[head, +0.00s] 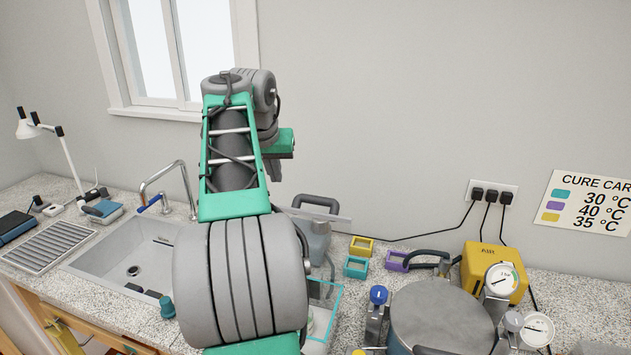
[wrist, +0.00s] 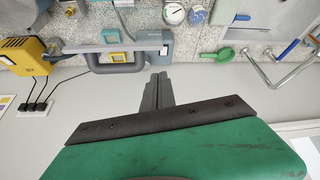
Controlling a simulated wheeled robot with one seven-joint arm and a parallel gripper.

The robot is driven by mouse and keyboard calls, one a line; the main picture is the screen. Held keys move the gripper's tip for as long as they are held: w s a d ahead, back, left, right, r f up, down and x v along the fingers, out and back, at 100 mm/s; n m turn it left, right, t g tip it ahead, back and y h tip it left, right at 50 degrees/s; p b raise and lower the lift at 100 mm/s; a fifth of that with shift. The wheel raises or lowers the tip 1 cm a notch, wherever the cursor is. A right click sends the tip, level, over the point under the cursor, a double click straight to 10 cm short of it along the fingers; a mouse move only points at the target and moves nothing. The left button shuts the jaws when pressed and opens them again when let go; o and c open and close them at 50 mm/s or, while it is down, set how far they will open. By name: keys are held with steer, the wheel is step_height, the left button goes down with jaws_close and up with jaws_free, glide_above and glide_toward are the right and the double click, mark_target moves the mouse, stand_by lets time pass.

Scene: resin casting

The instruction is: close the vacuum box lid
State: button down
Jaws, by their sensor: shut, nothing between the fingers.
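A clear box with teal edges (head: 325,297), apparently the vacuum box, is partly hidden behind my arm. A thin pale panel (head: 335,216) stands raised at its back, with a grey handle (head: 316,203); this looks like the lid, open. The wrist view shows the panel nearly edge-on as a pale strip (wrist: 105,48) with the handle (wrist: 118,69) on its wall side. My gripper (wrist: 158,75) is shut and empty, its tips appearing close to the handle's right end; contact cannot be told. In the head view my gripper (head: 272,168) is mostly hidden by my arm.
A round pot (head: 440,315) with gauges and a yellow air unit (head: 493,272) stand to the right. Small yellow (head: 361,246), teal (head: 355,267) and purple (head: 397,261) frames lie between. A sink (head: 130,255) with a tap (head: 165,180) is left. The wall is close behind.

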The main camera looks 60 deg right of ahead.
steer(key=s+d+r+m, duration=0.2)
steer(key=s+d+m, duration=0.1)
steer(key=s+d, duration=0.45)
steer(key=d+b+x, duration=0.1)
steer(key=b+x, duration=0.1)
steer(key=x, duration=0.8)
steer(key=shift+g+h, duration=0.3)
steer(key=a, duration=0.4)
steer(key=shift+s+a, duration=0.3)
steer(key=shift+s, duration=0.05)
